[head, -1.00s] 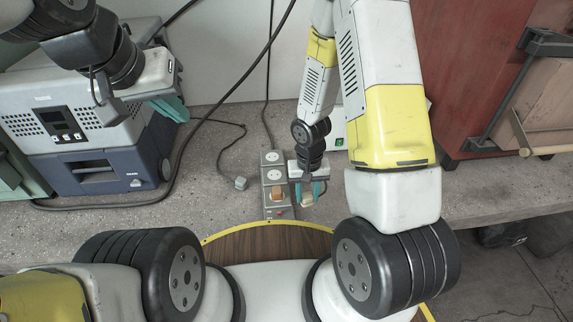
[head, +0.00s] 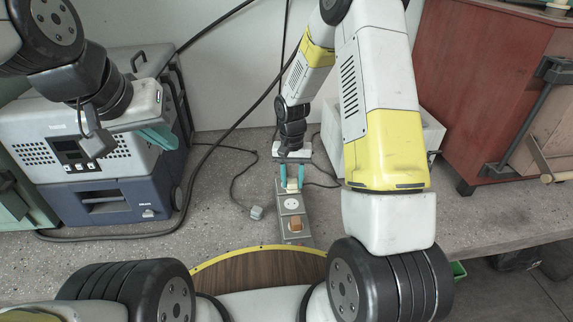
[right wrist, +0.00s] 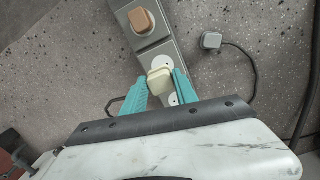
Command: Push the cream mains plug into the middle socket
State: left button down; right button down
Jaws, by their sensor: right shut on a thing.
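The cream mains plug (head: 292,185) is held between the teal fingers of my right gripper (head: 291,188). In the right wrist view the cream plug (right wrist: 160,82) overlaps the edge of the middle socket (right wrist: 156,64), with the far socket (right wrist: 173,99) partly showing beyond it. I cannot tell how high the plug is above the grey power strip (head: 279,187). In the head view the middle socket (head: 294,204) is empty and shows just nearer than the plug. A brown plug (head: 296,223) sits in the near socket. My left gripper (head: 158,138) is away at the left; its finger gap is unclear.
A grey plug (head: 256,212) on a cable lies on the bench left of the strip. A grey-and-blue machine (head: 95,185) stands at the left, and a red cabinet (head: 480,75) at the right. Bare bench (head: 215,225) lies left of the strip.

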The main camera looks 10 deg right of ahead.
jog(key=shift+f, duration=2.85)
jog(key=shift+f, duration=0.55)
jog(key=c, duration=0.9)
grip_release()
jog(key=shift+w+r, duration=0.2)
jog(key=shift+r, duration=3.65)
jog(key=shift+d, duration=0.1)
